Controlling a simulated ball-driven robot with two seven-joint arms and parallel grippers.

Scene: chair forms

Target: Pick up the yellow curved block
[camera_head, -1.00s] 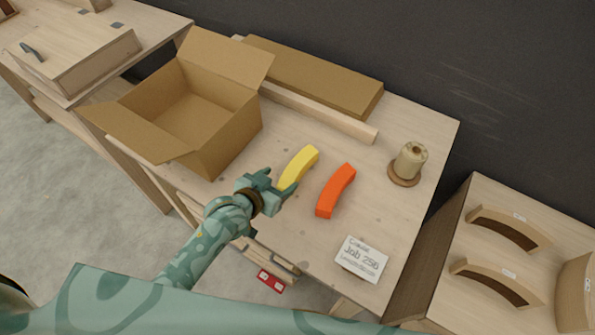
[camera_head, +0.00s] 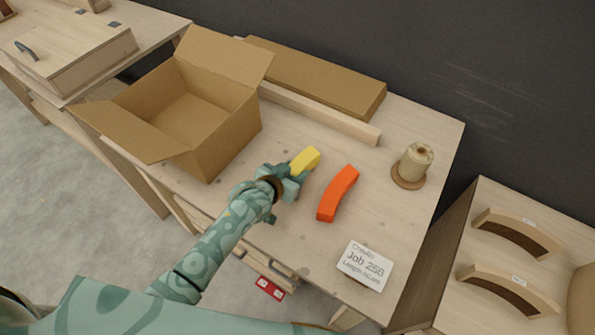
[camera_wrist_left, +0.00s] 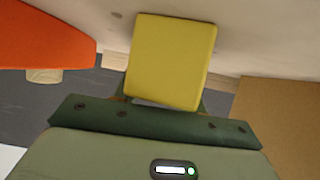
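The yellow curved block (camera_head: 307,160) lies on the workbench, left of the orange curved block (camera_head: 338,193). My left gripper (camera_head: 293,182) is at the yellow block's near end and hides that part in the head view. In the left wrist view the yellow block (camera_wrist_left: 170,60) fills the space in front of the palm. Slivers of the fingers show close along both its sides; whether they press on it I cannot tell. The orange block (camera_wrist_left: 45,38) is to the left there, apart from the gripper. My right gripper is not in view.
An open cardboard box (camera_head: 222,140) stands left of the gripper. A wooden strip (camera_head: 330,118) and a flat brown box (camera_head: 315,75) lie at the back. A spool (camera_head: 415,162) and a job card (camera_head: 365,266) are to the right. Bare bench surrounds the orange block.

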